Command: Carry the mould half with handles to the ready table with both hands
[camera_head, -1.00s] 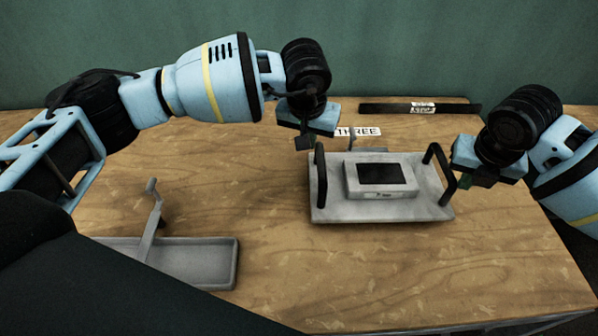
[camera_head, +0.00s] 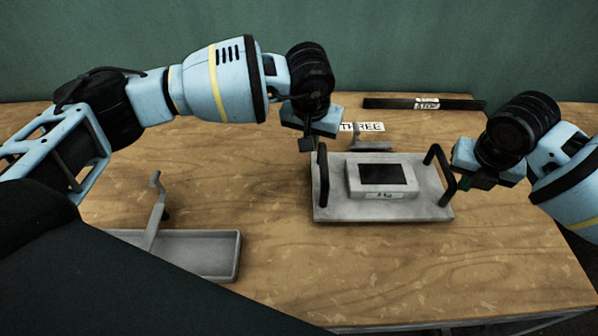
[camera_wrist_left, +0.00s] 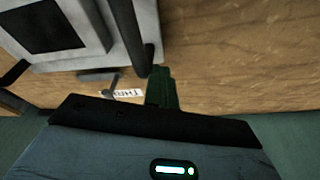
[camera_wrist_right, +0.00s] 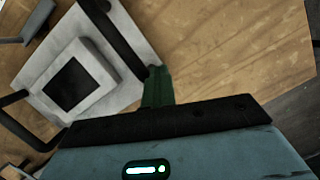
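The mould half (camera_head: 354,184) is a grey plate with a raised block, a dark panel and two upright black handles. It is over the wooden table (camera_head: 280,275); I cannot tell whether its underside touches. My left gripper (camera_head: 307,146) is at the left handle (camera_head: 322,176), and its green finger meets that handle in the left wrist view (camera_wrist_left: 161,86). My right gripper (camera_head: 468,183) is at the right handle (camera_head: 446,180), with its finger against it in the right wrist view (camera_wrist_right: 157,84). Both look shut on the handles; the finger contact is partly hidden.
A shallow grey tray (camera_head: 237,262) with an upright lever (camera_head: 155,220) is at the front left. A grey bracket (camera_head: 372,146) stands behind the mould half, near a white label reading THREE (camera_head: 370,127). The table's front right is clear.

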